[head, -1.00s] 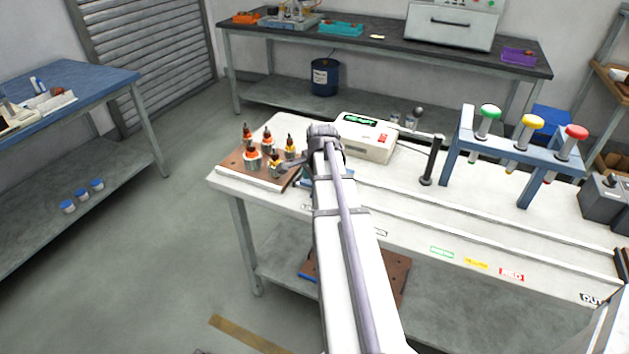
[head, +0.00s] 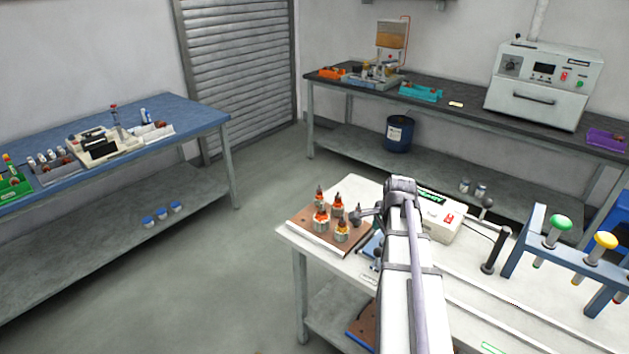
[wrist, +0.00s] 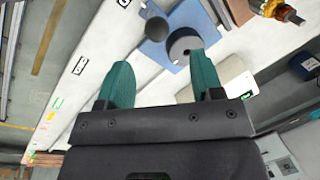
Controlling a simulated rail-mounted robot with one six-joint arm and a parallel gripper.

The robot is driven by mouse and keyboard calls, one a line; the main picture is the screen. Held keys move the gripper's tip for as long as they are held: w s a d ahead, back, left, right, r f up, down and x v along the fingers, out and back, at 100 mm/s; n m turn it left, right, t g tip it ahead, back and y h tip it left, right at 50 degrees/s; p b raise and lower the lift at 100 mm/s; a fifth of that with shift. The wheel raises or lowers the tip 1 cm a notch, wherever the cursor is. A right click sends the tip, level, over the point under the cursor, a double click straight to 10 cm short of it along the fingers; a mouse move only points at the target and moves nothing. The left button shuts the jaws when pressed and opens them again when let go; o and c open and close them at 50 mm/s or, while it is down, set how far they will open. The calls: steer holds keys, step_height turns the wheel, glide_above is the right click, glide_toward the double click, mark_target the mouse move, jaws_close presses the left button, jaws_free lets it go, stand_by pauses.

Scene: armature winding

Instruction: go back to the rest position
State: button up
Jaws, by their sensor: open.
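My gripper (wrist: 160,78) shows in the wrist view with its two teal fingers apart and nothing between them. Beyond the fingers is a blue plate (wrist: 203,18) with dark grey round parts (wrist: 184,42) on it, and I cannot tell whether a finger touches them. In the head view my arm reaches over the white bench toward its left end. The fingers are hidden there. A brown board (head: 308,224) with several upright orange-and-metal armatures (head: 321,217) stands left of my arm's end. Part of one armature (wrist: 275,10) shows at the wrist view's upper right.
A white box with a green display (head: 440,222) and a black post (head: 495,250) stand right of my arm. A blue rack (head: 537,235) holds green and yellow knobs. A blue-topped bench (head: 190,112) is at the left, a dark-topped bench (head: 460,103) at the back. Open floor lies between.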

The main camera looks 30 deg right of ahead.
steer(key=s+a+n+g, duration=0.1)
steer(key=s+a+n, duration=0.1)
steer(key=a+n, duration=0.8)
steer(key=s+a+n+g, duration=0.1)
steer(key=s+a+n, duration=0.2)
steer(key=a+n, duration=0.6)
steer(key=a, duration=1.3)
steer(key=shift+f+n, duration=0.15)
steer(key=shift+n, duration=0.25)
